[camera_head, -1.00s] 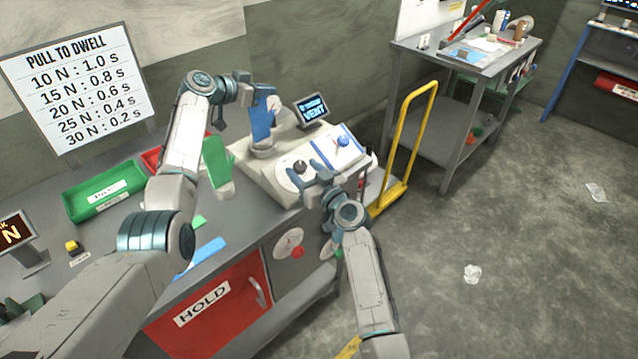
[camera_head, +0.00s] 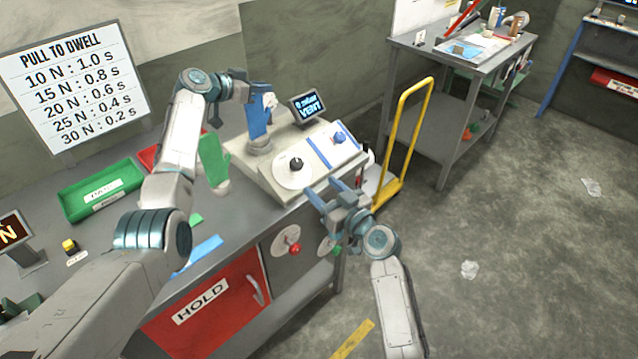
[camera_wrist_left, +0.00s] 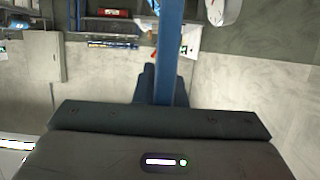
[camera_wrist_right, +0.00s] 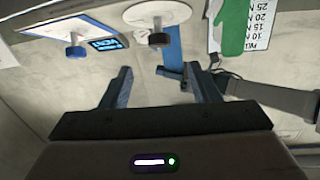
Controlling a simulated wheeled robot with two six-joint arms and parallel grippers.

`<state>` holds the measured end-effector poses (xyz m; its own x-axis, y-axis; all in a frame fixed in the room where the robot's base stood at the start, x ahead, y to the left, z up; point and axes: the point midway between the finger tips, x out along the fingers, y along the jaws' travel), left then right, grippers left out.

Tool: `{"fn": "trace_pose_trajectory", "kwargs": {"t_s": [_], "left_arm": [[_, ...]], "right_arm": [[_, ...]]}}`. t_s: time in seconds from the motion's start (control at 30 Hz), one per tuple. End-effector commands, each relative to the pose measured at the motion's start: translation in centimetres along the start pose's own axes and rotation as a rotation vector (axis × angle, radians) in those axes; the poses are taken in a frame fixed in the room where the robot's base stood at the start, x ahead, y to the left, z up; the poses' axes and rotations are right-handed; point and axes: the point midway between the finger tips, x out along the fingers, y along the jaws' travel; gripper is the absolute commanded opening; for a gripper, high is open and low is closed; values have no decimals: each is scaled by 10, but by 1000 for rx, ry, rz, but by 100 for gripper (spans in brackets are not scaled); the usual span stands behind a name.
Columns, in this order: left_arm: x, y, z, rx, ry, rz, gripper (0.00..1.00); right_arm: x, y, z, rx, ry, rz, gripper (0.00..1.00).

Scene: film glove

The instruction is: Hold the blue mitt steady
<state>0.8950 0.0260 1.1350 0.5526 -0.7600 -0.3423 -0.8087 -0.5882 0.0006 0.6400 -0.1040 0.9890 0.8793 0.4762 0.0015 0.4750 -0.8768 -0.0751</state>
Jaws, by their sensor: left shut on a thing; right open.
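The blue mitt (camera_head: 258,128) stands upright on a grey base at the back left of the pale console. My left gripper (camera_head: 246,94) is shut on its upper part; in the left wrist view the mitt (camera_wrist_left: 168,50) shows as a blue strip between the fingers. The contact is partly hidden by the gripper. My right gripper (camera_head: 326,190) is open and empty in front of the console, apart from its black knob (camera_head: 296,163). In the right wrist view the mitt (camera_wrist_right: 173,45) shows beyond the open fingers (camera_wrist_right: 158,80).
A green mitt (camera_head: 213,160) stands left of the console. A blue knob (camera_head: 339,138) and a small screen (camera_head: 308,106) are on the console. A green tray (camera_head: 100,188) lies on the bench at left. A yellow-handled cart (camera_head: 404,130) stands to the right, with open floor beyond.

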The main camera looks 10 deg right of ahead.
Motion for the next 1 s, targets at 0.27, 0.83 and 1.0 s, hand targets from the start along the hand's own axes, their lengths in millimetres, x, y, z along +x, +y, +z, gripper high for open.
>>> {"fn": "trace_pose_trajectory", "kwargs": {"t_s": [0.27,0.83,1.0], "left_arm": [[0,0,0,0,0,0,0],[0,0,0,0,1,0,0],[0,0,0,0,1,0,0]], "right_arm": [[9,24,4,-124,-24,-224,55],[48,28,-6,-207,13,-374,55],[80,15,-4,-206,12,-375,55]]}}
